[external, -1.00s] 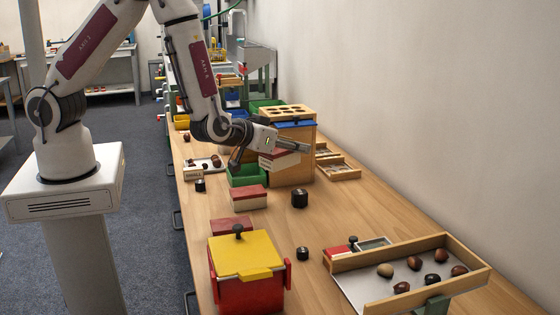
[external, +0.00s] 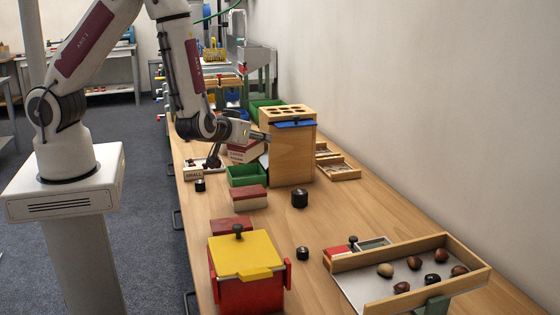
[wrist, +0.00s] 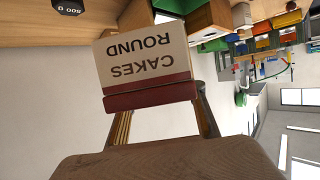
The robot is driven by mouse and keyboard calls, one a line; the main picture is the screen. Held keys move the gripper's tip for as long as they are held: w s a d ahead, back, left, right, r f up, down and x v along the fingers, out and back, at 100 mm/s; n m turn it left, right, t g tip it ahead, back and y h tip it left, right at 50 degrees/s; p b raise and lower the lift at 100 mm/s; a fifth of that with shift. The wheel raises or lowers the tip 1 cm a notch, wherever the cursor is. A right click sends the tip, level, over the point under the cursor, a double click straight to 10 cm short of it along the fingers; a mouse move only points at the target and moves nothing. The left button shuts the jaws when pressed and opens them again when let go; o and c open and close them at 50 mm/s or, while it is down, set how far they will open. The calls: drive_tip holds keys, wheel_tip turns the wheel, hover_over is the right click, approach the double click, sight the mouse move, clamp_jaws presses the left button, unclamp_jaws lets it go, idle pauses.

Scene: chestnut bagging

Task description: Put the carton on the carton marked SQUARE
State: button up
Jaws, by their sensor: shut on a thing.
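My gripper (external: 258,136) is shut on a carton (external: 243,152) with a dark red band and a white body. In the wrist view the carton (wrist: 145,62) reads ROUND CAKES upside down, between my two fingers (wrist: 164,120). In the external view it is held above the bench, left of the wooden box. A red-topped white carton (external: 249,197) rests on the bench in front of the green bin. Another red-topped carton (external: 231,226) is partly hidden behind the yellow-lidded pot. I cannot read SQUARE on either carton.
The wooden box (external: 292,158) with a blue front strip stands right of my gripper. A green bin (external: 247,175), a SMALL sign (external: 194,174) and black weights (external: 300,198) are nearby. The yellow-lidded red pot (external: 246,256) and a chestnut tray (external: 481,280) stand in front.

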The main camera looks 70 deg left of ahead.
sight(255, 156)
drive_tip(key=shift+f, duration=2.9)
drive_tip(key=shift+f, duration=0.15)
drive_tip(key=shift+f, duration=1.95)
drive_tip(key=shift+f, duration=0.15)
drive_tip(key=o, duration=1.2)
